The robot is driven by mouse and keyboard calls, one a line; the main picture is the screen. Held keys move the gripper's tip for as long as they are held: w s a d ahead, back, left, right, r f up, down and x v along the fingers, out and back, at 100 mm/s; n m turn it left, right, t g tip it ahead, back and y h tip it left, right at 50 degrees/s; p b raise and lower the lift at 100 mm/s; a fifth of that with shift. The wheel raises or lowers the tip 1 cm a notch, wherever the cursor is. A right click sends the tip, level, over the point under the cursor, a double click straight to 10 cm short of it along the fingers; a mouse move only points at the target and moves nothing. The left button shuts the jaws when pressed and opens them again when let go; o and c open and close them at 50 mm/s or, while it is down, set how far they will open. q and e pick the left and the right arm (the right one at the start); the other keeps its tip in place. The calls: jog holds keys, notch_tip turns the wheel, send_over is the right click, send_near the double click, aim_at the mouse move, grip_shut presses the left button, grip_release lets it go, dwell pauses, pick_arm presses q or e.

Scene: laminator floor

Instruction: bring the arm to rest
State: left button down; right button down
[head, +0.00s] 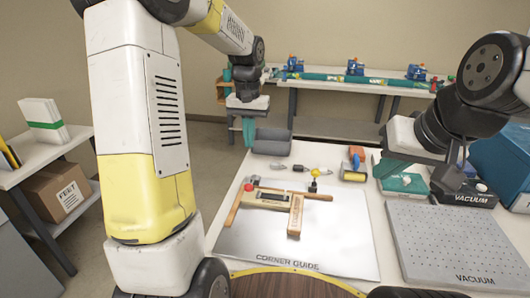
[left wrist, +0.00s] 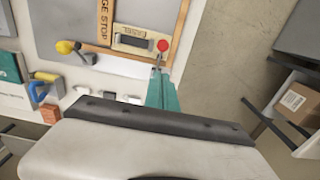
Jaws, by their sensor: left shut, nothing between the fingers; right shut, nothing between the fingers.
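My left gripper (head: 248,132) hangs over the far left edge of the white work table (head: 225,215), its teal fingers pointing down and shut on nothing. It also shows in the left wrist view (left wrist: 161,92), with the table's things beyond it. My left arm, white and yellow, rises at the left of the head view and bends over to that gripper. My right gripper (head: 392,168) is at the right, over the table near the teal box; its fingers are shut and empty, partly hidden by its wrist.
A corner guide board (head: 320,258) holds wooden stops (head: 296,215) and a red-knobbed piece. A shelf (head: 50,150) stands left; a back table (head: 330,80) lies beyond.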

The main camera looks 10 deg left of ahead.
pick_arm(q)
jog(key=s+d+r+t+h, duration=0.1)
jog(key=s+r+t, duration=0.2)
jog(key=s, duration=0.8)
jog(key=s+d+r+t+h, duration=0.1)
jog(key=s+r+t, duration=0.2)
jog(key=s, duration=0.9)
notch_tip(320, 180, up, 3)
jog(key=shift+f, duration=0.15)
jog(key=shift+d, duration=0.1)
